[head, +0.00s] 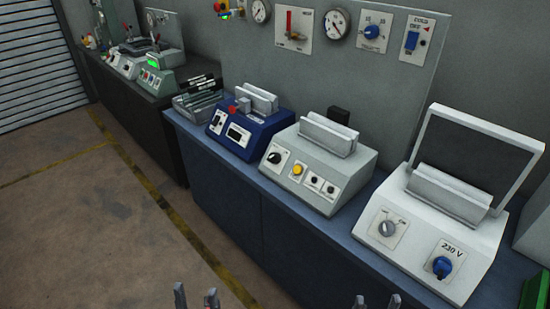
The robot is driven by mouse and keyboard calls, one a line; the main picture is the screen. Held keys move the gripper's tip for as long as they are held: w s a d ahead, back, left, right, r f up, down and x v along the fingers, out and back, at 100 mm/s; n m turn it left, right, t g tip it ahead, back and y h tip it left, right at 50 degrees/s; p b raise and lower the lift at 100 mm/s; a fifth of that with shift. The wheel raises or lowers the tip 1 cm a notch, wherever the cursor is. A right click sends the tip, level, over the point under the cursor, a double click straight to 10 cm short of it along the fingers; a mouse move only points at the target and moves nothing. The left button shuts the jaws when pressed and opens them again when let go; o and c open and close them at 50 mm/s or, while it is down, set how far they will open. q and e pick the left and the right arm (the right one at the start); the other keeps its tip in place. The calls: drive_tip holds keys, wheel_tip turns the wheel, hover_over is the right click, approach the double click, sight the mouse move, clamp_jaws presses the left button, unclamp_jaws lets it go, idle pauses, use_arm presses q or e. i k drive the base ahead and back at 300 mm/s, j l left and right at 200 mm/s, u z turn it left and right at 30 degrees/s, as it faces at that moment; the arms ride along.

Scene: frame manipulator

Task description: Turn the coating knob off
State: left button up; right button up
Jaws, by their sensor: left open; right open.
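The label naming the coating knob is too small to read, so I cannot tell which knob it is. The white machine (420,255) at the right has a grey knob (388,228) on a pale plate and a blue knob (443,267) under "230 V". The grey machine (335,185) left of it has a black knob (274,158). My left gripper (196,299) is open and empty at the bottom edge, over the floor. My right gripper (377,303) is open and empty at the bottom edge, in front of the bench. Both are apart from the knobs; only fingertips show.
A blue machine (238,148) stands farther left on the blue bench (285,225). The white machine has a raised frame (484,125). A wall panel (400,90) carries gauges and another blue knob (372,32). The floor (80,230) at the left is clear, with yellow lines.

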sight(274, 157)
drive_tip(key=i+j+u, duration=0.15)
drive_tip(key=i+j, duration=0.45)
drive_tip(key=j, duration=0.25)
drive_tip(key=i+j+u, duration=0.1)
drive_tip(key=i+j, duration=0.55)
drive_tip(key=j, duration=0.1)
